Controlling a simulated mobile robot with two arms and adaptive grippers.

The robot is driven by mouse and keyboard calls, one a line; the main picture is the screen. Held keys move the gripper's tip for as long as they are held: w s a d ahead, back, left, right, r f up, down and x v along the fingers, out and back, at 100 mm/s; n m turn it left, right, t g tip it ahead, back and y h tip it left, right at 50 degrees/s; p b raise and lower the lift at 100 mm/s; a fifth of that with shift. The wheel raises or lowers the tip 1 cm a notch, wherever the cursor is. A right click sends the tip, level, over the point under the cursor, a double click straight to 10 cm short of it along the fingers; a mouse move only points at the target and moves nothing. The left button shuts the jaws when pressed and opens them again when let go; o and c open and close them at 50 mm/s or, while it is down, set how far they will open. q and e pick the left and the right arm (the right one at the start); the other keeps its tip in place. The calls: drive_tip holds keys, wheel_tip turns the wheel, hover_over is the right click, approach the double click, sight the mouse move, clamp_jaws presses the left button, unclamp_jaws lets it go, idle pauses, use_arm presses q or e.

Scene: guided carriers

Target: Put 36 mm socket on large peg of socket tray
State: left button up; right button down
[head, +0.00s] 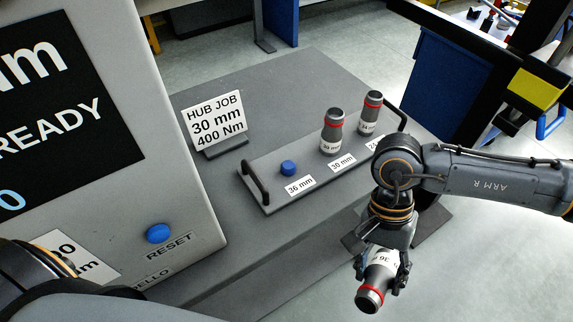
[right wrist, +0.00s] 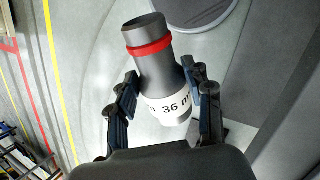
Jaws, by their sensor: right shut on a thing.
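My right gripper (head: 383,268) is shut on the 36 mm socket (head: 371,290), a grey socket with a red ring and white label. The gripper points down, and the socket hangs tilted in front of the bench, its red-ringed end low. In the right wrist view the gripper's fingers (right wrist: 161,92) flank the socket (right wrist: 155,66) near its white label. The socket tray (head: 262,192) lies on the bench at centre. Its blue peg (head: 288,167), beside the "36 mm" label (head: 299,186), is bare. My left gripper is not in view.
A 30 mm socket (head: 332,132) and another socket (head: 371,112) stand upright on the tray. The tray has raised handles (head: 254,183) at its ends. A HUB JOB sign (head: 213,118) stands behind it. A large panel with a blue RESET button (head: 158,233) fills the left.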

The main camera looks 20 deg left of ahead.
drive_tip(key=a+r+m+t+y+p, duration=0.2)
drive_tip(key=a+r+m+y+p, duration=0.2)
drive_tip(key=a+r+m+y, duration=1)
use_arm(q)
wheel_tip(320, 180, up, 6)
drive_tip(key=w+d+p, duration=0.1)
use_arm(e)
drive_tip(key=m+t+y+b, duration=0.5)
drive_tip(key=t+b, duration=0.3)
hover_over(295, 174)
wheel_tip(295, 174, down, 12)
drive_tip(key=shift+r, duration=0.1)
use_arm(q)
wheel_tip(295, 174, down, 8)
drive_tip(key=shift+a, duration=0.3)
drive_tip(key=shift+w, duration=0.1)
